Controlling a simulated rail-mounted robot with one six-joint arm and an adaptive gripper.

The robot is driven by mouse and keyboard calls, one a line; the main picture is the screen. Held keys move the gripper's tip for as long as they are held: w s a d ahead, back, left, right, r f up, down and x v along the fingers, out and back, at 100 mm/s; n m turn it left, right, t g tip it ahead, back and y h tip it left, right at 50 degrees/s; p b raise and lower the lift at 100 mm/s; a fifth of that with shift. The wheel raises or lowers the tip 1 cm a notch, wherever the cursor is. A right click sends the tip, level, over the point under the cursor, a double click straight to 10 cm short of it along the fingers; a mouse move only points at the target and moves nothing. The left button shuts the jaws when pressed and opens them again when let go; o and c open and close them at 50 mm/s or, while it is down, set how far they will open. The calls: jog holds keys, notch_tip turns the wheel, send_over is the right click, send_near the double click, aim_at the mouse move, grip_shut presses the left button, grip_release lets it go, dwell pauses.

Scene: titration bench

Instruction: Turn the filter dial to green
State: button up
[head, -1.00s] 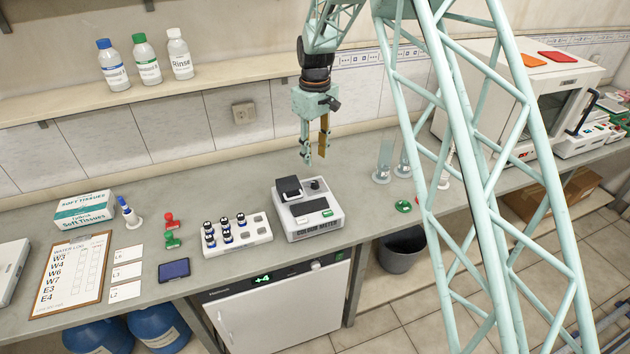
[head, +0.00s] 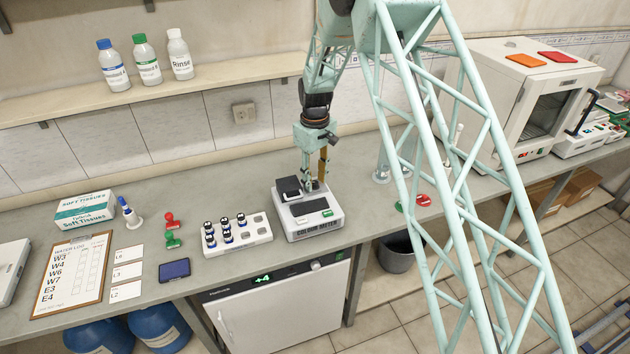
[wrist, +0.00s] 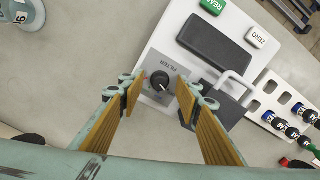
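The colour meter (head: 312,222) is a white box on the bench with a dark lid block on top. Its black filter dial (wrist: 160,81) sits on a grey panel marked FILTER in the wrist view, with a pale pointer line on the knob. The colour marks around the dial are too small to read. My gripper (wrist: 157,101) is open, its two yellow-padded fingers on either side of the dial and apart from it in the picture. In the head view my gripper (head: 314,186) is low over the back right of the meter and hides the dial.
A white vial rack (head: 237,237) with several dark-capped vials stands left of the meter. Glassware (head: 383,165) stands to the right, partly behind my arm. Bench in front of the meter is narrow.

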jog(key=shift+f, duration=0.2)
jog(key=c, duration=0.9)
jog(key=shift+o, duration=0.2)
